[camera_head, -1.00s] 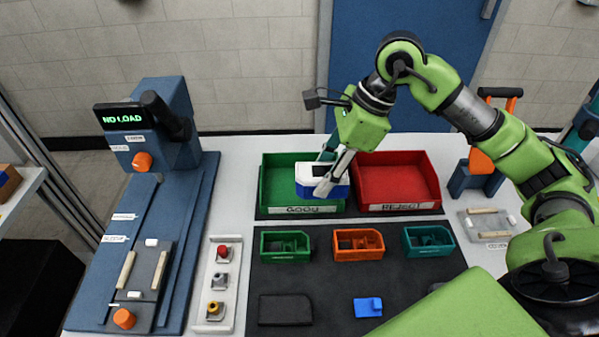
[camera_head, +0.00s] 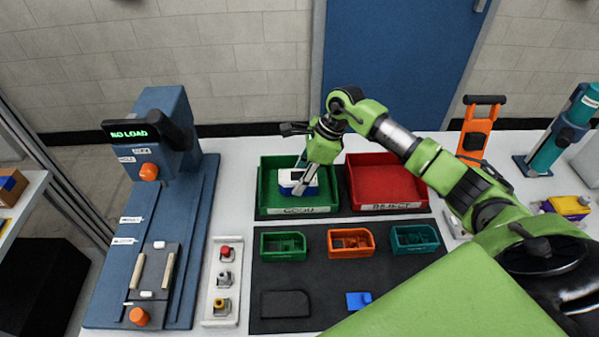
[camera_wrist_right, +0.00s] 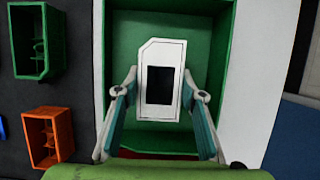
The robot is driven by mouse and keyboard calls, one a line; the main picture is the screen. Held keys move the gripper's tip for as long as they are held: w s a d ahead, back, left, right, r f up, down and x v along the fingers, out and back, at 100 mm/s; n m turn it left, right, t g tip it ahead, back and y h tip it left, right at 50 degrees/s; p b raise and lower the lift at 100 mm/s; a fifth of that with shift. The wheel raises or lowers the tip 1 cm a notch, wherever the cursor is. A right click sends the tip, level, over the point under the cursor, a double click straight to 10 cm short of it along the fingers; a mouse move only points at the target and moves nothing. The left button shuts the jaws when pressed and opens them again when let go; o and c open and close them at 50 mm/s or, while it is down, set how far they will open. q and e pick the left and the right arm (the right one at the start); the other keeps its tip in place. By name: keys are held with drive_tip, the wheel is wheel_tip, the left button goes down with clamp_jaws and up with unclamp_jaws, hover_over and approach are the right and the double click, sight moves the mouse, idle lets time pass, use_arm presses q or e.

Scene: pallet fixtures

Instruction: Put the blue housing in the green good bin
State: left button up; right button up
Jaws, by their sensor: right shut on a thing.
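The blue housing (camera_head: 312,191) has a white top with a dark window; its top fills the middle of the right wrist view (camera_wrist_right: 160,115). My right gripper (camera_head: 300,184) is shut on it, one finger on each side. The green good bin (camera_head: 264,190) stands behind the mat, with the label GOOD on its front. The housing is within the bin's outline in both views, and the bin's green walls (camera_wrist_right: 214,70) surround it in the wrist view. I cannot tell whether it touches the bin floor. My left gripper is not in view.
The red reject bin (camera_head: 420,197) stands right beside the good bin. Green, orange (camera_head: 351,243) and teal trays and a small blue part (camera_head: 358,300) are on the dark mat (camera_head: 410,270) in front. A blue press with a screen (camera_head: 138,132) stands at left.

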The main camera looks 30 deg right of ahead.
drive_tip(key=shift+f+b, duration=0.2)
drive_tip(key=shift+b, duration=0.15)
drive_tip(key=o, duration=1.2)
drive_tip(key=shift+r, duration=0.2)
drive_tip(key=shift+d+r, duration=0.15)
drive_tip(key=shift+r, duration=0.05)
drive_tip(key=b+v, duration=0.3)
drive_tip(key=v, duration=0.7)
drive_tip(key=shift+s+d+r+b, duration=0.1)
drive_tip(key=shift+s+r+b, duration=0.05)
drive_tip(key=shift+r+b, duration=0.2)
drive_tip(key=shift+s+d+r, duration=0.1)
drive_tip(key=shift+r, duration=0.25)
